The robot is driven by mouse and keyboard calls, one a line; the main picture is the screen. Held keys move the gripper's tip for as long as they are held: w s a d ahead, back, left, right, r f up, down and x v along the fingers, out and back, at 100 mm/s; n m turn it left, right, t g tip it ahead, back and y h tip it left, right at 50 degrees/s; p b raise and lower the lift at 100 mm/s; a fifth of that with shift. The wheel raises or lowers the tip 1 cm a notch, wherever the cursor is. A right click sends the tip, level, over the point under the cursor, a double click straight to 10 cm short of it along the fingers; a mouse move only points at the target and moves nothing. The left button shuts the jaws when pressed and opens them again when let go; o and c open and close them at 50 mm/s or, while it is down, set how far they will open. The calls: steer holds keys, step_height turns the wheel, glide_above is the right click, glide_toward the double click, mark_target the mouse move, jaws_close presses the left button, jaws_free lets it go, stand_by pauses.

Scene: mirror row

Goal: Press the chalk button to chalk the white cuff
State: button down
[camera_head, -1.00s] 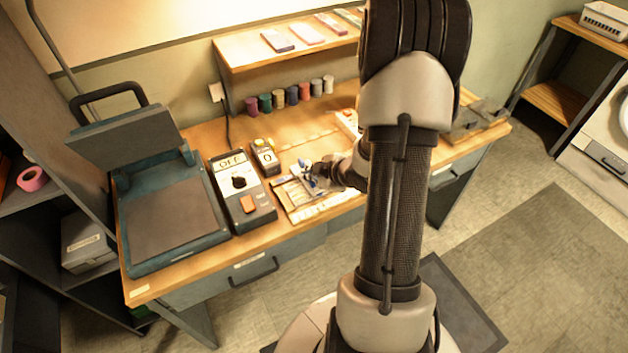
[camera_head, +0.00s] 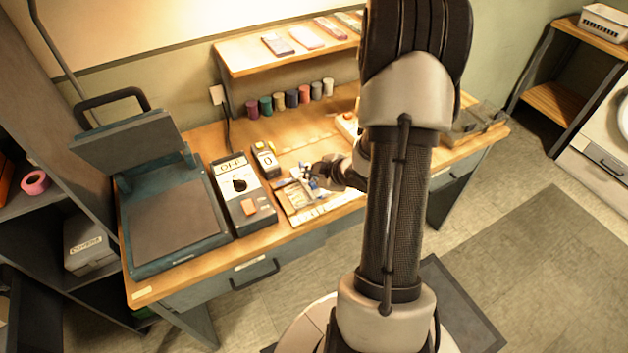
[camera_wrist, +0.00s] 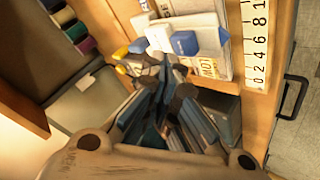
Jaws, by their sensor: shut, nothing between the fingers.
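My gripper (camera_head: 315,180) is shut and empty, low over a pale board (camera_head: 302,202) with a ruled front edge on the workbench. In the wrist view its dark fingers (camera_wrist: 172,72) point at a cluster of small white and blue pieces. A white block (camera_wrist: 160,38) and a blue block (camera_wrist: 185,43) lie just beyond the fingertips. I cannot tell which piece is the white cuff or the chalk button, or whether the fingers touch anything. Part of the board is hidden by my gripper.
A small counter (camera_head: 266,160) showing 0 stands behind. A heat press (camera_head: 172,222) is at left. Several thread spools (camera_head: 291,98) line the back.

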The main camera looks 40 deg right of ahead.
mark_target(312, 185)
steer(key=shift+r, duration=0.1)
steer(key=shift+r+p, duration=2.15)
steer(key=shift+r, duration=0.25)
